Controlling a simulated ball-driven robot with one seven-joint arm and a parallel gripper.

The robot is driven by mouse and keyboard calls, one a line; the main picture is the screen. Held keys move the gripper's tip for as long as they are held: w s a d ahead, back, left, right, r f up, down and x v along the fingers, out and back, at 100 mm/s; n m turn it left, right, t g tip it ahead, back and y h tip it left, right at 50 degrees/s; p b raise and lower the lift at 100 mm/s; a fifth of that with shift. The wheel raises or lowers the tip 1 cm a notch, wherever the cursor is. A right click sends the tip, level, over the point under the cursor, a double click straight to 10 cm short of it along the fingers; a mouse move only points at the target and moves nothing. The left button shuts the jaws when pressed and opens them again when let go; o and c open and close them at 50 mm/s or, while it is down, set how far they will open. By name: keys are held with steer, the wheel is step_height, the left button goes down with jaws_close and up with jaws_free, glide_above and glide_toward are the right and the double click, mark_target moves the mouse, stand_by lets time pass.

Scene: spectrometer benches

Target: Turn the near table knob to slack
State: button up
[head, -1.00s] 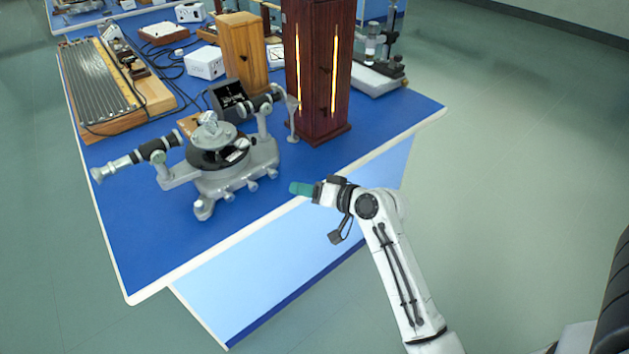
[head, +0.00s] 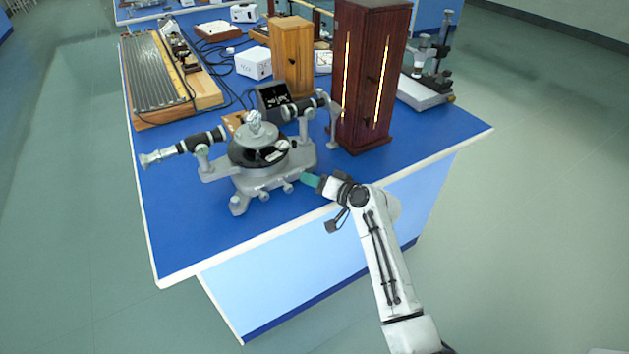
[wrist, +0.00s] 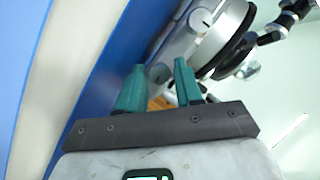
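A grey spectrometer (head: 258,176) with a round dark table and two telescope arms stands near the front edge of the blue bench. Several small grey knobs stick out along the front of its base, one of them a knob (head: 288,187) at its right. My gripper (head: 304,180) has green fingers and is at the right front of the base. In the wrist view my gripper (wrist: 160,66) is open. A grey round knob (wrist: 160,73) shows between the fingers, and I cannot tell whether they touch it. A paler knob (wrist: 200,20) with a dark line is beyond them.
A dark red wooden lamp case (head: 368,80) with glowing slits stands right behind the spectrometer. A wooden box (head: 291,55), a white box (head: 254,63) and a ridged board (head: 160,75) are farther back. The bench's white front edge (head: 250,242) is below my gripper.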

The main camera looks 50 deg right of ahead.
steer(key=shift+c, duration=0.4)
jaws_close()
